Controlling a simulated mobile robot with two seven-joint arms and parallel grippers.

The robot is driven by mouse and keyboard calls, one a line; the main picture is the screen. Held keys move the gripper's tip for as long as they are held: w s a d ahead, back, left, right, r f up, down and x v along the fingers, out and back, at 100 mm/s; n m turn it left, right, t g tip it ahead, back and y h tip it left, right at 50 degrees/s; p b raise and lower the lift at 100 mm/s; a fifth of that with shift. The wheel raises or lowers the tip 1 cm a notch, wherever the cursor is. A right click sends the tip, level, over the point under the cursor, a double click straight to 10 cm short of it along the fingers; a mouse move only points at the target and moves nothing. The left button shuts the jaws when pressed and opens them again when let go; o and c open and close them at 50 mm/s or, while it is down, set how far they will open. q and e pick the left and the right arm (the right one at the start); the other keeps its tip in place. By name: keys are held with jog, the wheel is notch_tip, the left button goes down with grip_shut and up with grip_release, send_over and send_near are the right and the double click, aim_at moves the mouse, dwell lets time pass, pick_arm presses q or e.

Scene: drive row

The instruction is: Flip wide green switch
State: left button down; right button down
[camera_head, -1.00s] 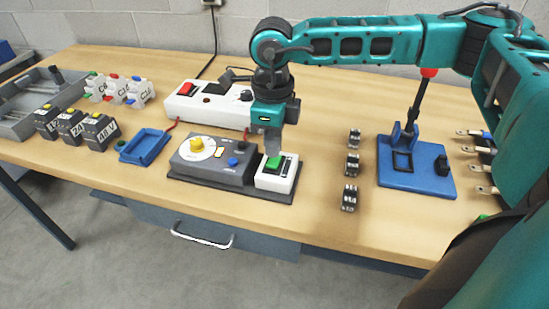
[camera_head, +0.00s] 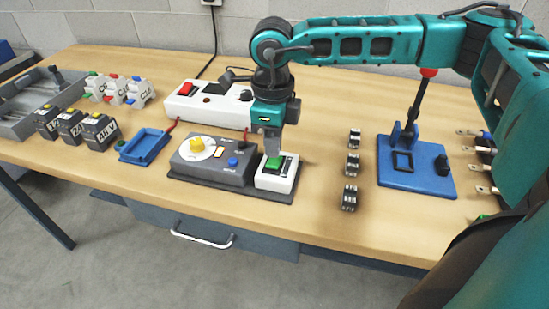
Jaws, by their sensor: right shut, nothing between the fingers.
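The wide green switch (camera_head: 275,163) sits in a white housing (camera_head: 276,182) at the right end of a dark grey control box (camera_head: 212,163). My right gripper (camera_head: 272,153) points straight down just above the switch's far edge. It is shut and empty. Its tips are at or very near the green rocker; I cannot tell if they touch. My left gripper does not show.
A white power strip (camera_head: 207,104) with a red switch stands behind the box. Small black parts (camera_head: 352,164) lie to its right, then a blue press (camera_head: 417,167) with a red knob. A blue tray (camera_head: 143,147) and black blocks (camera_head: 98,130) are left.

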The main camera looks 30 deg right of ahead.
aim_at(273, 163)
jog(key=shift+f+b, duration=1.1)
jog(key=shift+f, duration=0.25)
dwell(0.5)
jog(key=shift+s+r, duration=0.1)
jog(key=shift+r+p, duration=2.3)
jog(key=shift+r, duration=1.15)
